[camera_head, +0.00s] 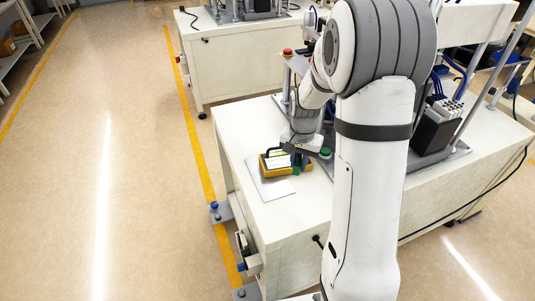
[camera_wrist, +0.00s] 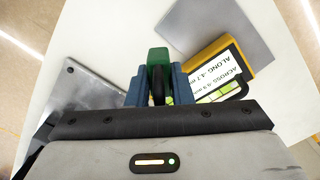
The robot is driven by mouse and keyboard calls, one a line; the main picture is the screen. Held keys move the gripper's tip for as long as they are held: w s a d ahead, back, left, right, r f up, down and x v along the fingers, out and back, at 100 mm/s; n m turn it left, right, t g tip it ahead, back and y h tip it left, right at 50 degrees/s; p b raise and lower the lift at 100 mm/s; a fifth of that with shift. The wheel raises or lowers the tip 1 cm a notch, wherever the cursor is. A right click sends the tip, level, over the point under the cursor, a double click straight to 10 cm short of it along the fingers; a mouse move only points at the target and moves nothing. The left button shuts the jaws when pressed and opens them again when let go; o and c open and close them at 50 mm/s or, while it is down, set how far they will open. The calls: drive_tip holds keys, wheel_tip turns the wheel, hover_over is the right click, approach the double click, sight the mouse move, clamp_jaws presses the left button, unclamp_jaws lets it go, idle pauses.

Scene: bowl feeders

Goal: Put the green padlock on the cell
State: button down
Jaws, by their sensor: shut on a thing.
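The green padlock (camera_wrist: 158,57) sits between the two blue fingers of my gripper (camera_wrist: 157,84) in the wrist view. The gripper is shut on it, and a dark shackle shows between the fingers. In the head view my gripper (camera_head: 300,161) is low over the near left part of the white cell (camera_head: 240,133), right beside a yellow instrument. I cannot tell whether the padlock touches the cell top. The padlock is small and partly hidden in the head view.
The yellow instrument (camera_wrist: 209,54) has a lit text screen and stands close to the padlock's right in the wrist view. A grey plate (camera_head: 264,188) lies on the cell top. A green button (camera_head: 325,152) is nearby. A second white cell (camera_head: 235,70) stands behind.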

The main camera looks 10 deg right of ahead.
sight(315, 192)
drive_tip(key=s+d+r+m+b, duration=0.25)
drive_tip(key=d+m, duration=0.35)
drive_tip(key=m, duration=0.3)
drive_tip(key=shift+s+a+f+b, duration=0.1)
drive_tip(key=shift+s+f+b, duration=0.1)
drive_tip(key=shift+f, duration=2.5)
drive_tip(key=shift+s+a+f+b, duration=0.1)
drive_tip(key=shift+s+f+b, duration=0.05)
drive_tip(key=shift+f, duration=2.55)
drive_tip(key=c, duration=1.3)
unclamp_jaws()
drive_tip(key=shift+r, duration=0.1)
wheel_tip(315, 192, up, 12)
drive_tip(key=s+a+r+n+t, duration=0.1)
drive_tip(key=s+a+r+n, duration=0.1)
drive_tip(key=s+n, duration=0.3)
drive_tip(key=s+a+r+n, duration=0.3)
drive_tip(key=s+a+n, duration=0.2)
drive_tip(key=s, duration=0.2)
drive_tip(key=s+a+r+n+t+p, duration=0.1)
drive_tip(key=s+a+r+n, duration=0.1)
drive_tip(key=s+n, duration=0.3)
drive_tip(key=shift+s+a+r+n+t, duration=0.2)
drive_tip(key=shift+s+a+n+t, duration=0.15)
drive_tip(key=shift+a, duration=0.45)
